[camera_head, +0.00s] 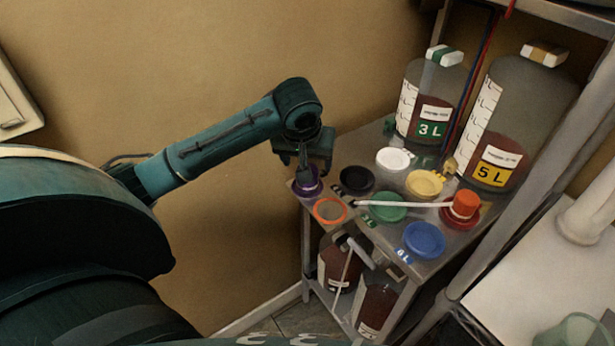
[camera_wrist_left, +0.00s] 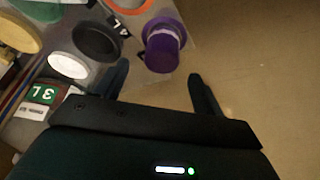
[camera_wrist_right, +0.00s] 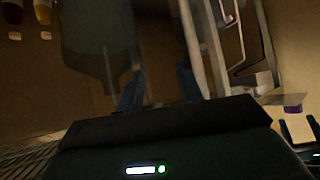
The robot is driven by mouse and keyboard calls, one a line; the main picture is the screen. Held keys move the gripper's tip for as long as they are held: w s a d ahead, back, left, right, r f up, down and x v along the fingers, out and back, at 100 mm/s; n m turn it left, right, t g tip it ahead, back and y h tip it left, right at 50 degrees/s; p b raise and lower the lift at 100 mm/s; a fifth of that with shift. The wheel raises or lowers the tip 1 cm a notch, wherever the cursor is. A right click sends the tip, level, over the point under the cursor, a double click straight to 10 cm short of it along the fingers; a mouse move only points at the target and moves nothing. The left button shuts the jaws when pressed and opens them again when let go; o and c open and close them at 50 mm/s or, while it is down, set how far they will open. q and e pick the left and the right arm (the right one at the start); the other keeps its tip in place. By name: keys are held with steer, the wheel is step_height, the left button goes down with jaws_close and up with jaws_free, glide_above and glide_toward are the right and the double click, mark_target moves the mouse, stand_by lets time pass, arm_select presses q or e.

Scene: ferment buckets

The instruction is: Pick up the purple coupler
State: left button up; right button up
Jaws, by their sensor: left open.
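The purple coupler (camera_head: 307,188) stands at the left corner of the shelf top in the head view. My left gripper (camera_head: 306,172) is over it, with a finger in front of part of it. In the left wrist view the coupler (camera_wrist_left: 162,48) lies just ahead of the open fingertips (camera_wrist_left: 159,74), between their lines, and nothing is gripped. A small purple piece at the right of the right wrist view (camera_wrist_right: 293,108) looks like the same coupler. My right gripper (camera_wrist_right: 160,86) shows only in its own wrist view, with its fingers apart and nothing seen between them.
Near the coupler are a black lid (camera_head: 356,180), an orange ring (camera_head: 330,210) and a green lid (camera_head: 388,208). A white rod (camera_head: 405,204) lies across the shelf top. Bottles marked 3 L (camera_head: 432,85) and 5 L (camera_head: 520,115) stand behind. The wall side, left, is free.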

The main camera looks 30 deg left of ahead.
arm_select(q)
steer(key=x, duration=0.5)
steer(key=shift+s+f+p, duration=0.15)
steer(key=shift+p, duration=0.15)
steer(key=c, duration=1.1)
steer(key=shift+c, duration=0.2)
